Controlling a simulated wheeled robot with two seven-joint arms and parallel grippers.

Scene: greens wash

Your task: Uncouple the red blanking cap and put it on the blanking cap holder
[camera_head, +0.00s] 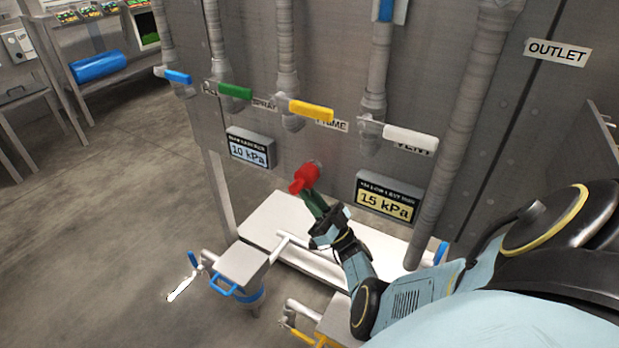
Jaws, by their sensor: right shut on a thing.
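The red blanking cap (305,178) is at the middle of the grey panel, against a short grey stub between the two pressure displays. My right gripper (313,200) reaches up to it from below and is shut on it. The fingers hide part of the cap's lower side. I cannot tell whether the cap is still coupled to the stub. I cannot make out the blanking cap holder for certain. My left gripper is not in view.
Blue, green, yellow and white valve handles (410,134) line the panel above. Displays read 10 kPa (249,149) and 15 kPa (388,199). A white ledge (268,222) and a grey box with a blue handle (240,266) stand below. Open floor (100,200) lies left.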

